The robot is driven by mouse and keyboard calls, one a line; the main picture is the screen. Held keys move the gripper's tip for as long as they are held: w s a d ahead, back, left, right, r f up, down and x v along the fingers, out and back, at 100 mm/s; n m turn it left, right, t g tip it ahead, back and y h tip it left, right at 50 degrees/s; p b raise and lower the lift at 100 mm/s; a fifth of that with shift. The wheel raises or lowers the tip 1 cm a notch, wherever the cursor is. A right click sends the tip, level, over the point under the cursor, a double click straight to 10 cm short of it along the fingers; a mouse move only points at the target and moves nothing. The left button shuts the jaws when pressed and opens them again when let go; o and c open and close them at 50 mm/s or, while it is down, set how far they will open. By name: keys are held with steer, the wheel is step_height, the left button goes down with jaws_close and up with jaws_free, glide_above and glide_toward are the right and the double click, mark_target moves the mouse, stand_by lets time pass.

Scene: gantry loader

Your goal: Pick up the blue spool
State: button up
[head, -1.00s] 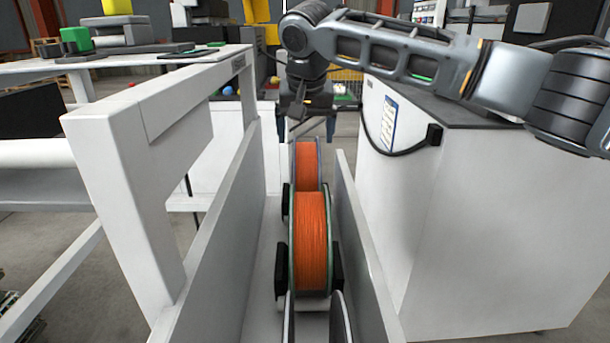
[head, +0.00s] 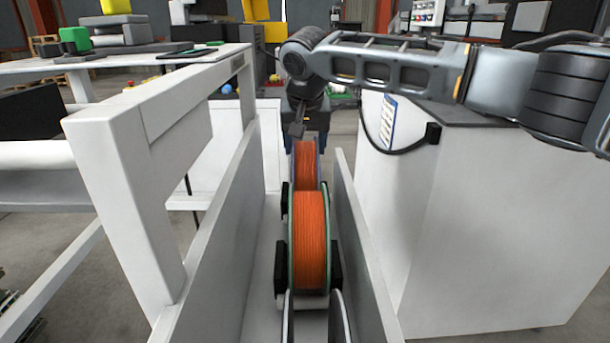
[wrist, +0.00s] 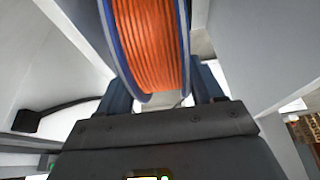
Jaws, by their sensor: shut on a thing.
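The blue spool has blue flanges and orange winding. It stands upright in the narrow white channel as the far spool in the head view (head: 307,157), and fills the top middle of the wrist view (wrist: 150,45). My gripper (wrist: 163,85) has one dark blue finger on each side of it and is shut on it. In the head view my gripper (head: 306,142) is at the far side of the spool, mostly hidden behind it and my wrist.
A green-flanged orange spool (head: 311,240) stands just in front, between black brackets (head: 336,268), with another spool edge nearer. White channel walls (head: 225,215) run close on both sides. A white cabinet (head: 480,220) with a black handle stands right; a white frame (head: 130,190) stands left.

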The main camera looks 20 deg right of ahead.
jaws_close()
stand_by(0.5)
